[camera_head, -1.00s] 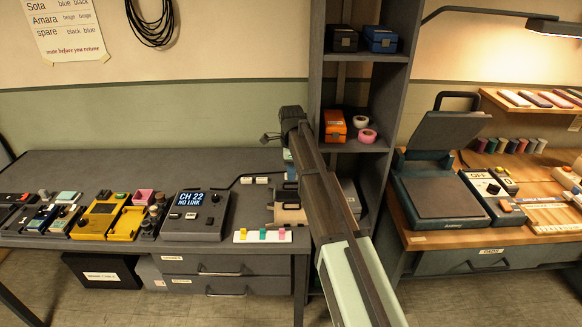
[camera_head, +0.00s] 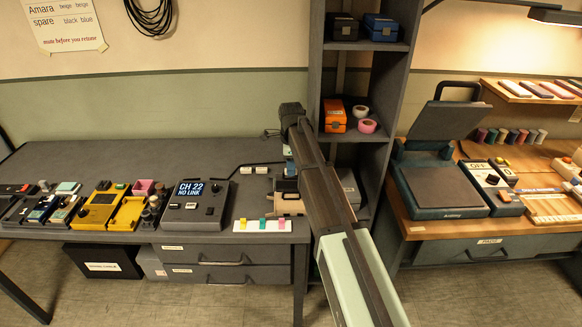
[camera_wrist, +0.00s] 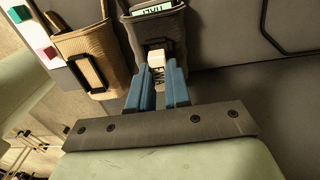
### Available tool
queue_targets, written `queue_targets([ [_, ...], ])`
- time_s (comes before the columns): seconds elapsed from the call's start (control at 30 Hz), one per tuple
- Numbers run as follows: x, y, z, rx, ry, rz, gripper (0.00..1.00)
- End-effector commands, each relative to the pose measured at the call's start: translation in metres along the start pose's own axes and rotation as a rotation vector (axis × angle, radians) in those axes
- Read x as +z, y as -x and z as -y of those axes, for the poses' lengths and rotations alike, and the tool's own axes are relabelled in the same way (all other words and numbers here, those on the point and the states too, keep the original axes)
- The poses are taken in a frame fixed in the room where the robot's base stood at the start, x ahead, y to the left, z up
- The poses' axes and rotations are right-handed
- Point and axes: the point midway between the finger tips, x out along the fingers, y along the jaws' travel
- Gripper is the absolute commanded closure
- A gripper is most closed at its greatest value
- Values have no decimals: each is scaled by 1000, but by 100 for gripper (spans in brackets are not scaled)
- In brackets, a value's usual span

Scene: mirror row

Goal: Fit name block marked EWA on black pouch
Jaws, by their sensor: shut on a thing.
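In the wrist view, my gripper (camera_wrist: 160,88), with blue fingers, is shut on a small pale block (camera_wrist: 157,62). Any letters on the block are too small to read. The block is at the front of a dark grey or black pouch (camera_wrist: 146,40); I cannot tell whether it touches or is fitted there. A pale label with upside-down lettering shows at the pouch's top.
A tan pouch (camera_wrist: 92,45) with a dark-framed front stands beside the dark one. A white strip with coloured tabs (camera_head: 262,225) and a console reading "CH 22 NO LINK" (camera_head: 195,203) lie to the left. A shelf unit (camera_head: 367,180) rises behind my arm.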

Motion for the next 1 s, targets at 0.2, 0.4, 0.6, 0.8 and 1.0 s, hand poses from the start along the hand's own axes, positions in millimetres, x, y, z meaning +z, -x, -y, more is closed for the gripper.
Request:
queue_targets([
  [0.2,0,0,0,0,0,0,100],
  [0.4,0,0,0,0,0,0,100],
  [0.6,0,-2,0,0,0,0,100],
  [0.8,0,-4,0,0,0,0,100],
  [1.0,0,-6,0,0,0,0,100],
])
